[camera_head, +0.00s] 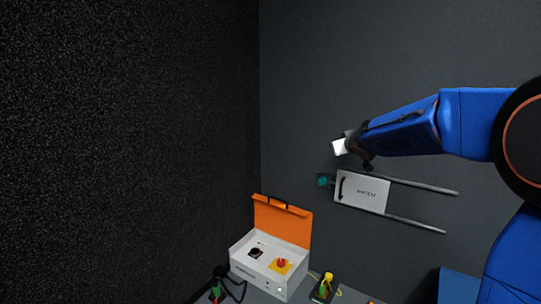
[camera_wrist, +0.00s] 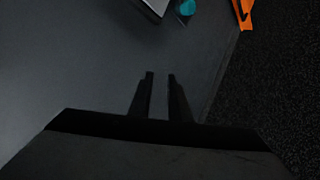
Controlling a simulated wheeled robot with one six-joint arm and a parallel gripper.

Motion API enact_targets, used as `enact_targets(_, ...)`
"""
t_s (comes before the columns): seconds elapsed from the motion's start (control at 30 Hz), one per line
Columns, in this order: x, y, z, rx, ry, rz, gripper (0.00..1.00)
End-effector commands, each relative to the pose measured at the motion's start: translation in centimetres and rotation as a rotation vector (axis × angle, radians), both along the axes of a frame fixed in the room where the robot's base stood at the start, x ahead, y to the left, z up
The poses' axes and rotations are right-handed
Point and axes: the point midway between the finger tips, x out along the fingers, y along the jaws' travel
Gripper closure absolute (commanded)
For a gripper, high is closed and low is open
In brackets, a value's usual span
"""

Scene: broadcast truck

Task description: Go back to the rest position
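My blue arm reaches in from the right in the head view, and my gripper (camera_head: 367,164) shows small and dark at its end, in front of the grey wall. In the wrist view the two dark fingers of my gripper (camera_wrist: 161,76) stand a little apart. Nothing shows between them. A small pale block (camera_head: 340,147) shows at the arm's end; I cannot tell what it is.
A white panel with a dark handle (camera_head: 361,192) sits on two grey rails (camera_head: 418,224) below my gripper, with a teal knob (camera_head: 323,181) beside it. A white box (camera_head: 266,277) with an open orange lid (camera_head: 283,222) and red button stands lower left. Black speckled wall (camera_head: 130,140) left.

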Motion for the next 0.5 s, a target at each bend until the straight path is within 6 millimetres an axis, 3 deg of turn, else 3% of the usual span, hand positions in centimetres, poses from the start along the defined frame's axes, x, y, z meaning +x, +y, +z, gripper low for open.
enact_targets(0.03,-2.0,-0.9,0.5,-0.002,0.011,-0.029,0.83)
enact_targets(0.23,-10.0,-3.9,0.4,-0.001,0.094,-0.141,0.83)
enact_targets(0.5,-21.6,-6.4,-1.8,0.018,0.237,-0.248,0.83)
